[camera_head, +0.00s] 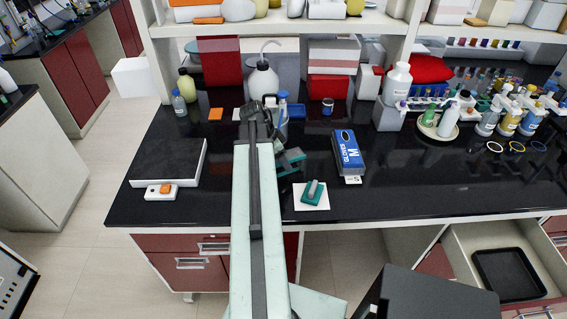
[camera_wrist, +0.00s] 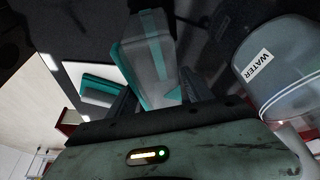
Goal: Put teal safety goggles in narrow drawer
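The teal and grey safety goggles (camera_head: 290,161) are at my gripper, over the black counter just right of my arm. In the wrist view the goggles (camera_wrist: 148,65) stand tilted between the two dark fingers of my gripper (camera_wrist: 160,98), which look closed on their sides. The gripper is mostly hidden behind my arm in the head view. An open drawer (camera_head: 455,262) at the lower right holds a black tray (camera_head: 507,272). Closed red drawers (camera_head: 185,262) sit under the counter at the left. I cannot tell which one is the narrow drawer.
A teal and grey object (camera_head: 313,192) lies on a white sheet near the counter's front edge. A blue glove box (camera_head: 348,150) stands behind it. A dark-topped slab (camera_head: 168,160) lies at left. A WATER-labelled bottle (camera_wrist: 280,65) is close at right in the wrist view.

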